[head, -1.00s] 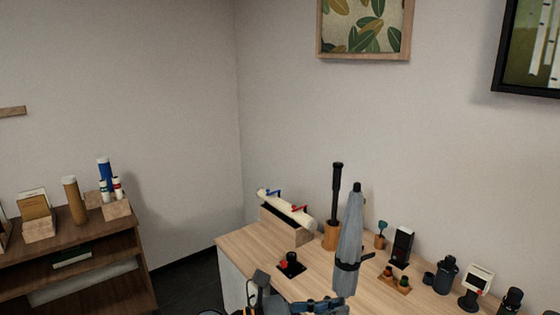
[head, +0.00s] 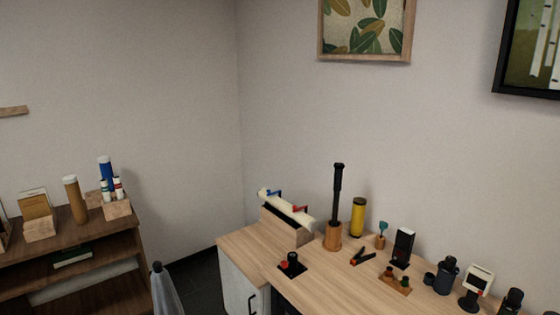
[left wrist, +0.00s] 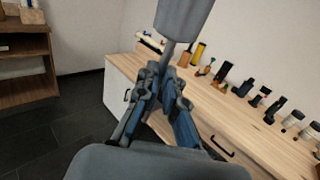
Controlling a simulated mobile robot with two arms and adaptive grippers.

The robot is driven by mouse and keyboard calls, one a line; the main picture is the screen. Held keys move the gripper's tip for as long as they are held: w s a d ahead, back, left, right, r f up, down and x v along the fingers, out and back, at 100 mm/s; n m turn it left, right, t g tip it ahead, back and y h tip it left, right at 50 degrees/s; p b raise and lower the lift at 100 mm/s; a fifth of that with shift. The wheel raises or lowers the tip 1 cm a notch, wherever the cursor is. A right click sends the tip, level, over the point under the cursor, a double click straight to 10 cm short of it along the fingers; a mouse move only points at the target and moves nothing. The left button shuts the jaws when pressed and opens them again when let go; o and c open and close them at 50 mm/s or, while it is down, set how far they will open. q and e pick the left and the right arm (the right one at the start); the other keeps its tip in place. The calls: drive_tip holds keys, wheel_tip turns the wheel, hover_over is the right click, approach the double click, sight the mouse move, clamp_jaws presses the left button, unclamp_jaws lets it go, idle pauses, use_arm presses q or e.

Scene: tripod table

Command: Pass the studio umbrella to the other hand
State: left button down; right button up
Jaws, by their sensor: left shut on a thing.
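The studio umbrella is a closed grey umbrella. Its dark tip and upper canopy (head: 165,293) show at the bottom left edge of the head view, upright, in front of the shelf side. In the left wrist view its grey canopy (left wrist: 184,18) fills the top middle, with a thinner grey shaft below it. My left gripper (left wrist: 163,78) is shut on this shaft, just below the canopy; the fingers hide part of it. The left gripper is below the frame in the head view. My right gripper is in neither view.
A wooden table (head: 325,277) stands at the right, with a wooden holder (head: 332,236) bearing a black tripod-like stick, a yellow cylinder (head: 358,217) and several small dark items. A brown shelf (head: 98,270) stands at the left. Dark open floor lies between them.

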use_arm(q)
drive_tip(key=a+f+n+y+b, duration=0.1)
drive_tip(key=s+a+f+y+b, duration=0.1)
drive_tip(key=a+f, duration=0.1)
drive_tip(key=shift+s+n+y, duration=0.1)
drive_tip(key=shift+n+y, duration=0.3)
